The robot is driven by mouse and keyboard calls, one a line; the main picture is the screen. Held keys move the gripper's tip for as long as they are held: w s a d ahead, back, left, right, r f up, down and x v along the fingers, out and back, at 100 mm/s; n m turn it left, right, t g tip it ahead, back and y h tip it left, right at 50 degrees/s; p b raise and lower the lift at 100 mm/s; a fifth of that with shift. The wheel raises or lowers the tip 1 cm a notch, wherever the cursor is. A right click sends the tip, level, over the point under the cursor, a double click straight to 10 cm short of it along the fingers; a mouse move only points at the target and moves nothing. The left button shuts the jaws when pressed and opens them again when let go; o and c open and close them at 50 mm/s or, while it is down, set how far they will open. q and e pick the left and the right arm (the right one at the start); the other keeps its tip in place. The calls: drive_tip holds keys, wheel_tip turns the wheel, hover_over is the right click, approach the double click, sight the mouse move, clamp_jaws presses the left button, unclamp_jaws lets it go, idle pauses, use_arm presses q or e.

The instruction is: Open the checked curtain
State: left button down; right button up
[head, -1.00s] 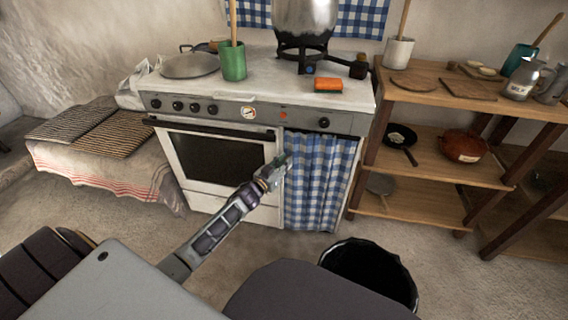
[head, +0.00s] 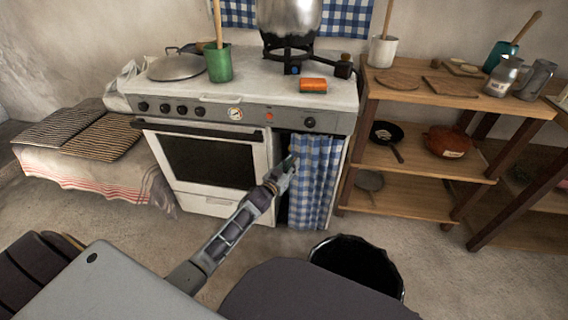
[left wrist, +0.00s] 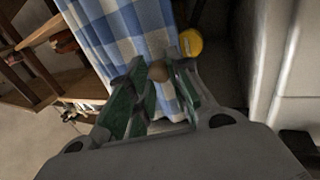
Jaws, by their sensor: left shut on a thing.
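The blue and white checked curtain (head: 314,180) hangs below the right part of the stove counter. Its left edge is drawn to the right, and a dark gap (head: 283,155) shows between it and the oven. My left gripper (head: 288,166) is at this left edge, shut on the curtain. In the left wrist view the curtain (left wrist: 125,35) runs down between the green-padded fingers of the left gripper (left wrist: 160,85), with a small brown round thing between the tips. My right gripper is not in view.
A yellow round thing (left wrist: 190,42) shows behind the curtain's edge. The white oven (head: 205,160) stands left of the gap. Wooden shelves (head: 415,200) stand close on the right. A black bin (head: 357,268) is on the floor in front.

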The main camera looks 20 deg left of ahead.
sight(311, 159)
use_arm(q)
drive_tip(key=shift+w+d, duration=0.2)
drive_tip(key=shift+d, duration=0.65)
drive_tip(key=shift+w+d, duration=0.25)
drive_tip(key=shift+d, duration=0.65)
drive_tip(key=shift+w+d, duration=0.2)
drive_tip(key=shift+d, duration=0.65)
drive_tip(key=c, duration=1.3)
unclamp_jaws()
drive_tip(key=shift+s, duration=0.15)
drive_tip(key=s+a, duration=0.1)
drive_tip(key=s, duration=1)
drive_tip(key=shift+s+a, duration=0.25)
drive_tip(key=shift+a, duration=0.1)
drive_tip(key=shift+s, duration=0.15)
